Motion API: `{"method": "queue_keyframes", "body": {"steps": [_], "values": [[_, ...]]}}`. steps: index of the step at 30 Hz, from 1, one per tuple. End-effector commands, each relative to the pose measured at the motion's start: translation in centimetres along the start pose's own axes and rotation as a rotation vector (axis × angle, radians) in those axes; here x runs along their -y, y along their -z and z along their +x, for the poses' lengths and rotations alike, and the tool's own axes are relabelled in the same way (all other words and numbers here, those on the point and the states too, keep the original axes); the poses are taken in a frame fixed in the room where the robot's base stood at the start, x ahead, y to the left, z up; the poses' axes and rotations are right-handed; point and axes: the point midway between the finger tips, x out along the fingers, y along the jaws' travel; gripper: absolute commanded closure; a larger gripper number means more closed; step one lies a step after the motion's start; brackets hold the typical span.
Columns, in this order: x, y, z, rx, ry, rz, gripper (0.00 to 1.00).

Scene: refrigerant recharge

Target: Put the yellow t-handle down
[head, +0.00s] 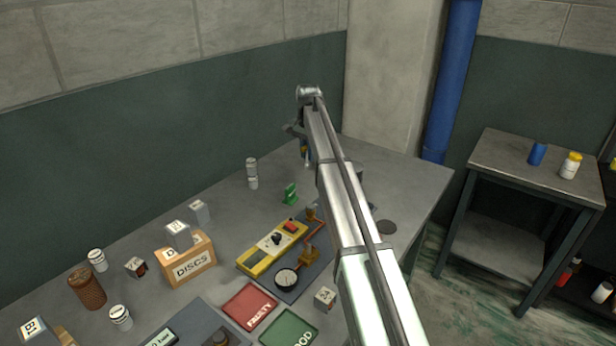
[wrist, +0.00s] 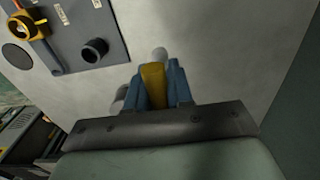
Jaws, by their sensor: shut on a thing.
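The yellow t-handle (wrist: 153,82) is between the blue fingers of my gripper (wrist: 163,86) in the wrist view. My gripper is shut on it. A grey rounded end shows just beyond the yellow part. The grey table top (wrist: 215,60) lies beyond it; I cannot tell whether the t-handle touches it. In the head view my gripper (head: 306,155) is at the back of the table, right of the green item, with a pale tip pointing down. My arm hides part of the table there.
A yellow device (head: 258,262) and a gauge (head: 286,279) sit mid-table. A small green item (head: 290,193) and stacked white jars (head: 252,172) stand behind them. The DISCS box (head: 190,262), red tray (head: 249,306) and green tray (head: 289,329) are nearer. Bare table surrounds the jars.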

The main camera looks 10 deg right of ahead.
Motion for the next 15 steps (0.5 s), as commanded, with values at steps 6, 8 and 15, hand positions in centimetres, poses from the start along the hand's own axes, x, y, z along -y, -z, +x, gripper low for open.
{"method": "queue_keyframes", "body": {"steps": [6, 8, 15], "values": [[-0.1, 0.0, 3.5, 0.000, 0.000, -0.001, 1.00], [0.0, 0.0, 3.9, 0.000, 0.000, -0.001, 1.00], [-0.1, -0.1, 6.1, 0.001, -0.001, -0.001, 1.00]]}}
